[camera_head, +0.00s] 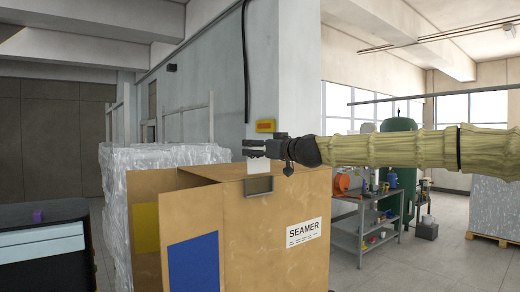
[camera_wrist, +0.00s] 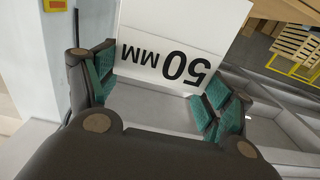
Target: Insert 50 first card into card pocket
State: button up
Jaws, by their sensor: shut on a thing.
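A white card (camera_wrist: 182,45) printed "50 MM" is held in my gripper (camera_wrist: 160,95), between the green-padded fingers, in the wrist view; the print is upside down there. In the head view my gripper (camera_head: 246,147) points left, and the white card (camera_head: 260,167) hangs below it. The card pocket (camera_head: 259,187) is a grey frame on the upper part of the brown seamer cabinet (camera_head: 280,235). The card is above and in front of or over the pocket's top; I cannot tell whether its lower edge is inside the frame.
The cabinet bears a "SEAMER" label (camera_head: 304,232) and a blue panel (camera_head: 194,263). A wrapped pallet load (camera_head: 150,160) stands behind it at left. A grey workbench (camera_head: 365,225) with bottles and a green tank (camera_head: 398,140) stand at right. Open floor lies at right.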

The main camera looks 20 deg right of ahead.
aim_at(260, 168)
jog(key=shift+f+b, duration=3.05)
jog(key=shift+f, duration=0.25)
dwell(0.7)
jog(key=o, duration=0.7)
jog(key=shift+v, duration=6.05)
jog(key=shift+w, duration=0.1)
